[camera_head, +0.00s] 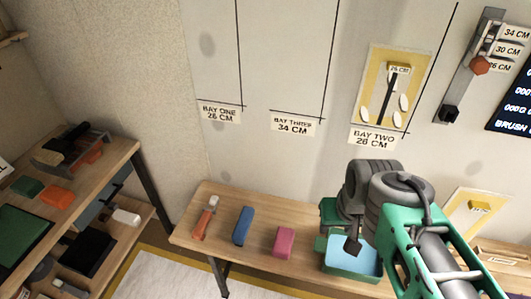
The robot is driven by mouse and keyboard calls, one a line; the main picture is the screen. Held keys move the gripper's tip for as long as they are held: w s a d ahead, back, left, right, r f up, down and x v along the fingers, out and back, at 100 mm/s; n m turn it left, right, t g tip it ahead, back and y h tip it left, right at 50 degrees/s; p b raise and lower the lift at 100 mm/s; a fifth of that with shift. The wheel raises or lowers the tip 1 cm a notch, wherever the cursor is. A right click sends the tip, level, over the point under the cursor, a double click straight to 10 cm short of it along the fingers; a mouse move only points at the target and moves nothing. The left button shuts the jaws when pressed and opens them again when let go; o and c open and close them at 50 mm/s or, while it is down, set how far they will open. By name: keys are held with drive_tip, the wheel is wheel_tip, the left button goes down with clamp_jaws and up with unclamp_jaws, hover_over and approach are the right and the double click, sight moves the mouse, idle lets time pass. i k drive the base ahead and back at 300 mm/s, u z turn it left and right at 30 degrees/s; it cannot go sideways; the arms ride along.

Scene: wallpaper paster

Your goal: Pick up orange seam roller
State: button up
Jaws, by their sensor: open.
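The orange seam roller (203,220) lies near the left end of the wooden bench (188,238). It has an orange handle and a pale grey head at its far end. My gripper (353,246) hangs above the teal tray (352,270) on the right part of the bench, well to the right of the roller and apart from it. It looks open and empty, though my arm hides part of it.
A blue block (242,226) lies just right of the roller, then a pink block (284,242). A shelf unit (125,150) with tools stands at the left. The wall rises behind the bench. Free bench surface surrounds the roller.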

sight(197, 233)
drive_tip(key=u, duration=0.5)
drive_tip(key=k, duration=1.2)
drive_tip(key=u, duration=1.15)
drive_tip(key=i, duration=0.75)
drive_tip(key=u, duration=0.65)
drive_tip(key=i, duration=1.05)
drive_tip(key=z, duration=0.05)
